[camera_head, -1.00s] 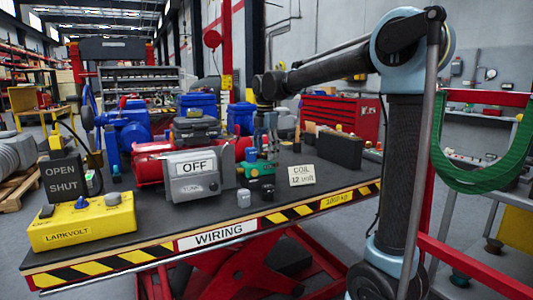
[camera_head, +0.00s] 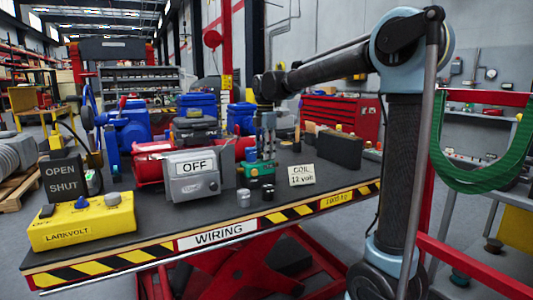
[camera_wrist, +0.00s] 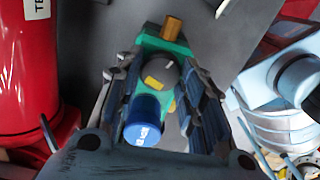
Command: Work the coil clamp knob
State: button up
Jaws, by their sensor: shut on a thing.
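A small green valve body (camera_wrist: 166,46) with a brass fitting (camera_wrist: 172,27) stands on the bench top; the head view shows it (camera_head: 262,169) beside the grey OFF box. In the wrist view a grey round knob (camera_wrist: 161,71) with a yellow mark sits on it. A blue cylinder (camera_wrist: 144,120) with a white label is in front of the knob. My gripper (camera_wrist: 163,84) points down over the valve, its dark fingers on both sides of the knob and shut on it. The exact contact is hidden. In the head view my gripper (camera_head: 266,150) is small.
The grey OFF box (camera_head: 197,182) and a red cylinder (camera_head: 150,160) stand close on the left. A COIL 12 volt card (camera_head: 301,175) stands to the right. Small grey cylinders (camera_head: 243,197) are in front. A yellow control box (camera_head: 82,224) is at the bench's left front.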

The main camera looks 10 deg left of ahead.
jog(key=shift+o, duration=0.2)
jog(key=m, duration=0.4)
jog(key=shift+w+a, duration=0.2)
jog(key=shift+w+r+m, duration=0.1)
jog(key=shift+m, duration=2)
jog(key=o, duration=1)
jog(key=shift+w, duration=0.1)
jog(key=shift+o, duration=0.2)
jog(key=shift+r, duration=0.45)
notch_tip(320, 180, up, 11)
